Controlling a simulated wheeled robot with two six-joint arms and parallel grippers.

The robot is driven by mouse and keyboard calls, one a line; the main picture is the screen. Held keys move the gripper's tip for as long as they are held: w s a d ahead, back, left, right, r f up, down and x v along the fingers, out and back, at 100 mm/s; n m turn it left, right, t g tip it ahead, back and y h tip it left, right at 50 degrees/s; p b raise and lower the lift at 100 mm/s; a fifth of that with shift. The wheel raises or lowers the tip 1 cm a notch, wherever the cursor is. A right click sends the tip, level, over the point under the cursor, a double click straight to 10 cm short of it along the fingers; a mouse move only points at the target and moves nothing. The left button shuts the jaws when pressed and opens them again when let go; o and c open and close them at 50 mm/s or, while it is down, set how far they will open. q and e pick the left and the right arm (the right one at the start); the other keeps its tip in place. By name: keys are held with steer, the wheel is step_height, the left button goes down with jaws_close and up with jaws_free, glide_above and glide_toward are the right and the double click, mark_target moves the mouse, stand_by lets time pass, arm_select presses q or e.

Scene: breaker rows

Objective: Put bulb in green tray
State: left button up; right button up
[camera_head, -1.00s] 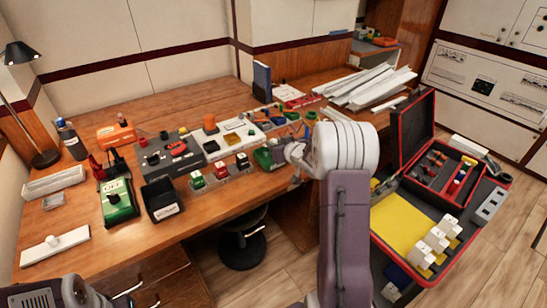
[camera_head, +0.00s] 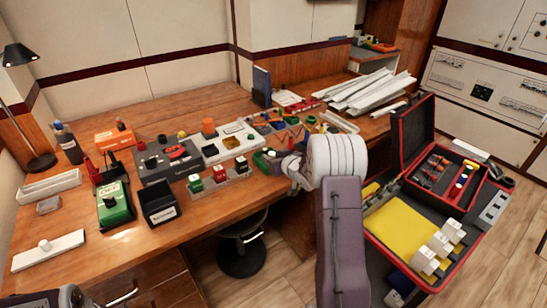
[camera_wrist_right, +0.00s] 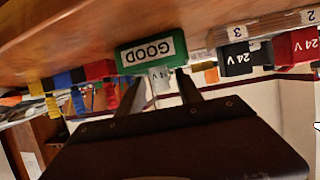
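The green tray (camera_head: 262,162) stands near the front edge of the desk, partly hidden by my right arm in the head view. In the right wrist view the green tray (camera_wrist_right: 152,52) shows a white label reading GOOD. A small pale, glassy thing, which looks like the bulb (camera_wrist_right: 160,78), is between my right fingers, close against the tray in the picture. I cannot tell whether it is inside the tray. My right gripper (camera_wrist_right: 158,82) has its fingers apart, with gaps beside the bulb. In the head view the right gripper (camera_head: 287,168) is at the tray. My left fingers are not visible.
A row of red, green and black blocks (camera_head: 220,178) is left of the tray. A black bin (camera_head: 160,202) and a green meter (camera_head: 115,203) stand further left. An open red-edged case (camera_head: 400,228) is right of my arm. The desk front left is mostly clear.

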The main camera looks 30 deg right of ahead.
steer(key=shift+r, duration=0.1)
steer(key=shift+r, duration=0.2)
steer(key=p+v, duration=0.2)
steer(key=v, duration=1)
steer(key=shift+f, duration=0.15)
steer(key=s+a+f+g+y, duration=0.1)
steer(key=s+a+f+g, duration=0.45)
steer(key=s+a, duration=0.5)
steer(key=s+a+f+g, duration=0.5)
steer(key=s+a+g, duration=0.2)
steer(key=s+a, duration=0.3)
step_height(320, 180, up, 17)
steer(key=d+p, duration=0.1)
steer(key=p, duration=1.6)
steer(key=shift+s+d+r, duration=0.2)
steer(key=shift+s, duration=0.2)
